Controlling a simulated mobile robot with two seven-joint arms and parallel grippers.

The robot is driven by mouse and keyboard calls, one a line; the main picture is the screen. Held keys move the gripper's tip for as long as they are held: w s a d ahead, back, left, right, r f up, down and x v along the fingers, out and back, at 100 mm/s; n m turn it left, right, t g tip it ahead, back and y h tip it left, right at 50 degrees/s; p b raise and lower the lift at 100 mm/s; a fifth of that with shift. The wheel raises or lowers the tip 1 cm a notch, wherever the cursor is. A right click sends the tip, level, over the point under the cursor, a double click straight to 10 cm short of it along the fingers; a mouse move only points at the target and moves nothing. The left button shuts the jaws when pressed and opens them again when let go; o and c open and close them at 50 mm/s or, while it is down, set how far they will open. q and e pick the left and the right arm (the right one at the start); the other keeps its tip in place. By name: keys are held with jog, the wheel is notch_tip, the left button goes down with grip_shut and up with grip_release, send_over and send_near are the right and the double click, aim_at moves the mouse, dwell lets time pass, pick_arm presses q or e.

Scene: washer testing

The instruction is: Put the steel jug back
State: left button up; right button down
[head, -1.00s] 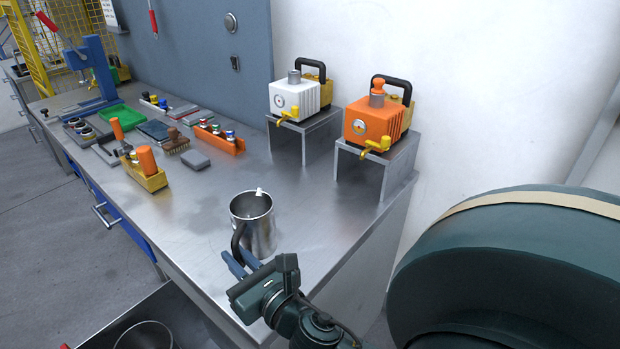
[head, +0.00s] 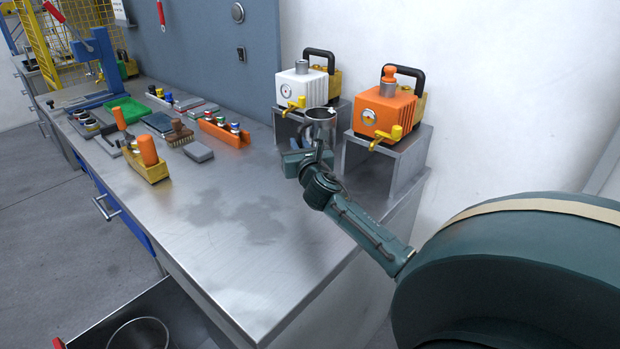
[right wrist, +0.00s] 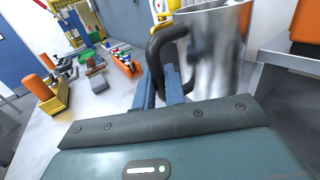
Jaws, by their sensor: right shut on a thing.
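The steel jug (head: 320,124) is at the back of the bench, in front of the gap between the two pump stands. In the right wrist view the jug (right wrist: 222,50) fills the upper right, with its black handle (right wrist: 158,52) toward me. My right gripper (right wrist: 164,88) is shut on that handle; in the head view the gripper (head: 316,150) is partly hidden by its own wrist. The jug looks upright. I cannot tell whether its base touches the bench. My left gripper is not in view.
A white pump (head: 302,88) and an orange pump (head: 384,110) stand on metal stands close beside the jug. Orange-handled tools in a yellow holder (head: 150,168), a brush (head: 180,134) and an orange rack (head: 224,136) lie to the left. The front of the steel bench (head: 235,270) is clear.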

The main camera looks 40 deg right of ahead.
notch_tip(320, 180, down, 5)
jog(key=shift+r+b, duration=0.1)
jog(key=shift+b, duration=0.5)
notch_tip(320, 180, down, 3)
jog(key=shift+a+f+b, duration=0.1)
jog(key=shift+f+b, duration=0.1)
jog(key=shift+b, duration=0.5)
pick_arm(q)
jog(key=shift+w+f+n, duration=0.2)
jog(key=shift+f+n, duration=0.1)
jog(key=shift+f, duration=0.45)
pick_arm(e)
jog(key=shift+r, duration=0.1)
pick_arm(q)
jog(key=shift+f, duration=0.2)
pick_arm(e)
jog(key=c, duration=1.5)
grip_release()
jog(key=shift+f, duration=0.2)
